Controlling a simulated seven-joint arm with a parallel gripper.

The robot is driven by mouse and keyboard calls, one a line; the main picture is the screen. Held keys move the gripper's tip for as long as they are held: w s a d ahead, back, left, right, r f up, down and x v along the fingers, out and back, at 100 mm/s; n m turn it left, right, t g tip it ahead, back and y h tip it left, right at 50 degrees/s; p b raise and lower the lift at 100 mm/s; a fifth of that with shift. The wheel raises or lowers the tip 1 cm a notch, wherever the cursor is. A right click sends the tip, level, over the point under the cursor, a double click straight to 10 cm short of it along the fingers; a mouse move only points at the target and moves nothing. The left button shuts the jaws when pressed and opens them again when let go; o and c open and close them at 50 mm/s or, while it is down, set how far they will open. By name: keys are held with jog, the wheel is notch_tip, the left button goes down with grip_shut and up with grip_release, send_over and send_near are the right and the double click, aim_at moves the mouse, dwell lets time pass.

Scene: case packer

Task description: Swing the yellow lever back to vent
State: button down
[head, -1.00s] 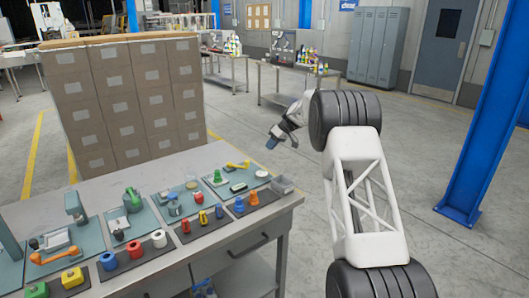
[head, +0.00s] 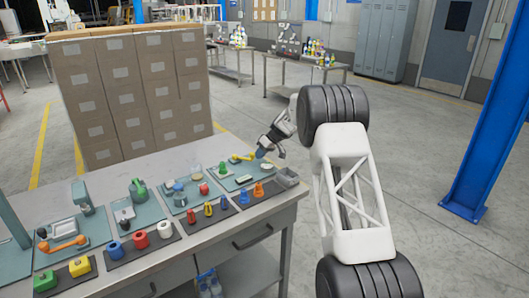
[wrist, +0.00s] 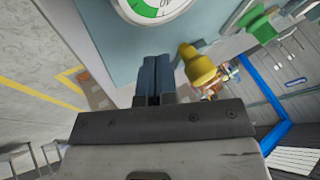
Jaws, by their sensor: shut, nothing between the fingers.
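The yellow lever (head: 242,157) sits on the grey-blue panel at the back right of the bench. In the wrist view its rounded yellow knob (wrist: 198,66) is just right of my fingertips, with a brass-coloured fitting beside it. My gripper (head: 261,153) is just right of the lever, pointing down towards the panel. In the wrist view the blue-tipped fingers (wrist: 153,68) are together with nothing between them. A small gap shows between fingers and knob. A round white and green gauge (wrist: 155,8) is above the fingers in that view.
The panel also carries a green knob (head: 221,172) and a dark-framed piece (head: 243,179). An orange lever (head: 64,245) is far left. Stacked cardboard boxes (head: 125,90) stand behind the bench.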

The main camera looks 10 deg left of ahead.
jog(key=shift+s+a, duration=0.35)
jog(key=shift+s, duration=0.05)
jog(key=shift+s+r+m+t, duration=0.1)
jog(key=shift+s+m+t, duration=0.2)
jog(key=shift+s+m, duration=0.25)
dwell(0.6)
jog(key=shift+s+a+m+t, duration=0.15)
jog(key=shift+s+m+t, duration=0.65)
jog(key=shift+s+m, duration=0.4)
jog(key=shift+s+a+m+t, duration=0.3)
jog(key=shift+s+m+t, duration=0.15)
jog(key=shift+s+m, duration=0.25)
jog(key=shift+s+a+m+t, duration=0.25)
jog(key=shift+s+m+t, duration=0.2)
jog(key=shift+s+m, duration=0.2)
jog(key=shift+s+a+m+t, duration=0.3)
jog(key=shift+s+m, duration=0.1)
jog(key=shift+m, duration=0.2)
